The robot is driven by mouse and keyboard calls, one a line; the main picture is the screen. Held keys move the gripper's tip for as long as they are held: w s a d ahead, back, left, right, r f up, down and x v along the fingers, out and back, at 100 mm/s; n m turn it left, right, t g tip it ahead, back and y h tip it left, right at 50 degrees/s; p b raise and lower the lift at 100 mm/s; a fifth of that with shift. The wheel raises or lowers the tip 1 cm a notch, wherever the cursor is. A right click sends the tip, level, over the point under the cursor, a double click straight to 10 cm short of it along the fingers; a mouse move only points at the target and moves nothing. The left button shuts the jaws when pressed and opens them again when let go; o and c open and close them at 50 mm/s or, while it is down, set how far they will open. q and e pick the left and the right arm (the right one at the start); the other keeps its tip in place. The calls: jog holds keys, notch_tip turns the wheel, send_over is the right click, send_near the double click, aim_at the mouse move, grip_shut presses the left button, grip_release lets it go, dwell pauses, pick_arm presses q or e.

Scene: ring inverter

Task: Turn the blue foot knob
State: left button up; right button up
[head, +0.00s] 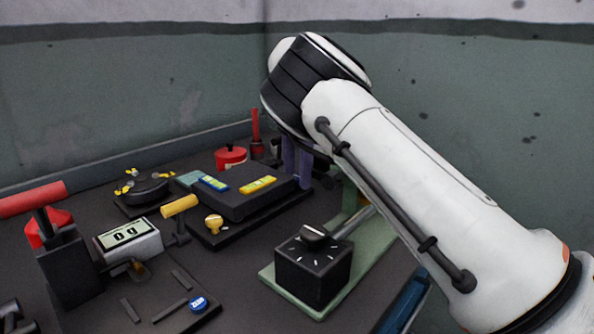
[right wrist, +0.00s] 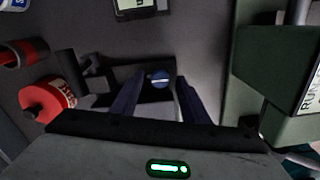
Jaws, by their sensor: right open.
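The blue foot knob (right wrist: 160,78) shows in the right wrist view as a small round blue knob with a pale line across its face, set on a dark base. My right gripper (right wrist: 158,88) is open, with one dark finger to the left of the knob and one to the right. I cannot tell whether the fingers touch it. In the head view my right gripper (head: 297,176) points down at the back of the bench, partly behind my own arm, and the foot knob cannot be made out there. My left gripper is not in view.
A red canister (right wrist: 45,100) stands left of the fingers in the right wrist view, and a green block (right wrist: 270,70) stands close on the right. In the head view a black dial box (head: 312,272) and a black box with blue and yellow labels (head: 240,202) stand nearby.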

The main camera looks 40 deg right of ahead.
grip_shut()
jog(key=shift+r, duration=0.1)
jog(key=shift+n+p, duration=0.6)
jog(key=shift+r+n+p, duration=0.1)
jog(key=shift+n+p, duration=0.45)
jog(key=shift+n, duration=0.15)
jog(key=n+p, duration=0.1)
jog(key=n, duration=0.2)
jog(key=shift+n+p, duration=0.3)
jog(key=shift+p, duration=0.1)
jog(key=shift+n+p, duration=0.35)
jog(key=shift+n, duration=0.75)
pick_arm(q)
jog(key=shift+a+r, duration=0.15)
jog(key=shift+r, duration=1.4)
pick_arm(e)
jog(key=shift+n, duration=1)
